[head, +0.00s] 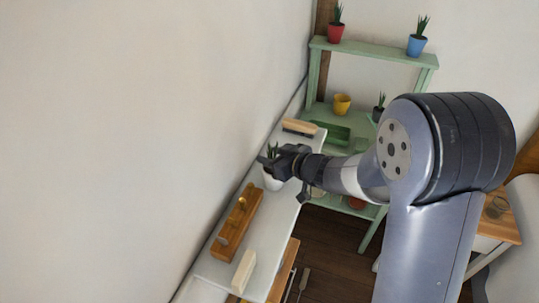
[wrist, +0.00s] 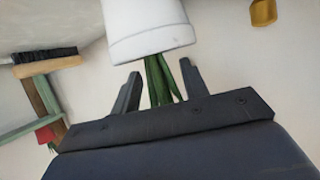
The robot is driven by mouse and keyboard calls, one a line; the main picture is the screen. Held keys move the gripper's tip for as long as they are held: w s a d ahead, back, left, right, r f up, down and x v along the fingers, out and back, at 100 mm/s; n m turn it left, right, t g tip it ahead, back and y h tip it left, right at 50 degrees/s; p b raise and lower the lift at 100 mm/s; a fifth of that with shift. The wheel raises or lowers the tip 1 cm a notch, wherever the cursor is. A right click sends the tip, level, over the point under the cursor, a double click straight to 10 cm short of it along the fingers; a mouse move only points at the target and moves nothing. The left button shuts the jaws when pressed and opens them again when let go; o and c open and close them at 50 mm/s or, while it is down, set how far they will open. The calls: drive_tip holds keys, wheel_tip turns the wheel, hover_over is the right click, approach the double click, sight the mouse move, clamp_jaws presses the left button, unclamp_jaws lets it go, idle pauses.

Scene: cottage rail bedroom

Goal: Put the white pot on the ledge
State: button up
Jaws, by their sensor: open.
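The white pot (head: 272,181) with green leaves stands on the white ledge (head: 228,271) along the wall, in the middle of the head view. The pot (wrist: 146,27) also shows at the top of the wrist view, with its leaves pointing toward my gripper. My gripper (head: 274,162) is at the plant, just above the pot. In the wrist view my gripper (wrist: 160,70) is open, its two fingers on either side of the leaves and their tips close to the rim. The fingers look clear of the pot, but contact cannot be told for sure. My gripper partly hides the plant in the head view.
A brush (head: 300,127) lies on the ledge beyond the pot. A wooden peg rail (head: 237,222) and a cream block (head: 244,270) lie nearer. A green shelf stand (head: 375,49) at the back holds a red pot (head: 336,33), blue pot (head: 415,47) and yellow pot (head: 342,104).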

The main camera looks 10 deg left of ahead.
drive_tip(key=v, duration=1.1)
drive_tip(key=shift+p, duration=0.4)
drive_tip(key=shift+a+f, duration=0.1)
drive_tip(key=shift+c, duration=0.6)
drive_tip(key=shift+s+a, duration=0.1)
